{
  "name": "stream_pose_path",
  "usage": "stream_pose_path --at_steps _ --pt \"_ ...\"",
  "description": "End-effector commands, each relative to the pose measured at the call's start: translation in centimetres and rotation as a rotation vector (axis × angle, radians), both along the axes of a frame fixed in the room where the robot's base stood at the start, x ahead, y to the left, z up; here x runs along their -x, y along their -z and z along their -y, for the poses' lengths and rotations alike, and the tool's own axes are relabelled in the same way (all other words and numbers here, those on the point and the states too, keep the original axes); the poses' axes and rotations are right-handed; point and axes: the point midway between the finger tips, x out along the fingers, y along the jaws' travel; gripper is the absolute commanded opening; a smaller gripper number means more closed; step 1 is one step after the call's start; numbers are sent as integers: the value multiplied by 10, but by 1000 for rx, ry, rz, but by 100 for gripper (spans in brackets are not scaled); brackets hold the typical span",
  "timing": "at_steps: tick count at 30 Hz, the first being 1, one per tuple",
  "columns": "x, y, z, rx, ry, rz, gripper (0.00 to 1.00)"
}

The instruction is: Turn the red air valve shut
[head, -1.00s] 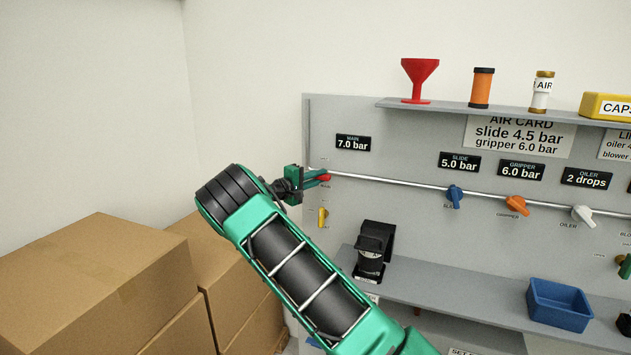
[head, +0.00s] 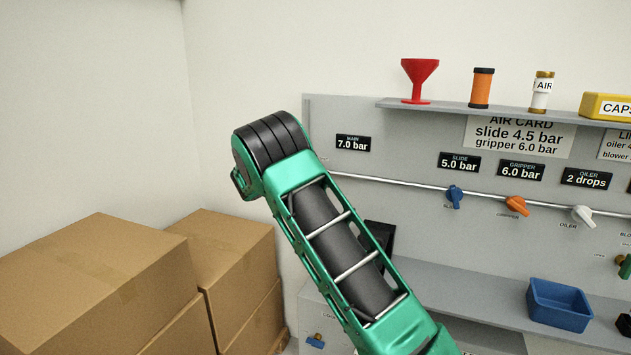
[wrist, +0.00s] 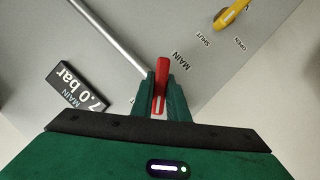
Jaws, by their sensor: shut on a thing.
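The red air valve handle (wrist: 161,80) shows in the wrist view, at the end of the grey pipe by a MAIN label. My gripper (wrist: 160,92) is shut on it, with a green finger on each side. In the head view my green and black arm hides the red valve and my gripper. The MAIN display (head: 353,143) reads 7.0 bar; it also shows in the wrist view (wrist: 78,88).
A yellow valve (wrist: 232,13) with SHUT and OPEN labels is near the red one. Blue (head: 455,196), orange (head: 516,205) and white (head: 583,215) valves line the pipe. Cardboard boxes (head: 95,285) stand at left. A blue bin (head: 558,304) sits on the lower shelf.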

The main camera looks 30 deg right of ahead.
Motion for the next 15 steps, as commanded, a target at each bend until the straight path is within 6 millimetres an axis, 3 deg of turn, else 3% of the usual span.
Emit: stream_pose_path --at_steps 15 --pt "2 5 2 -280 4 344 0"
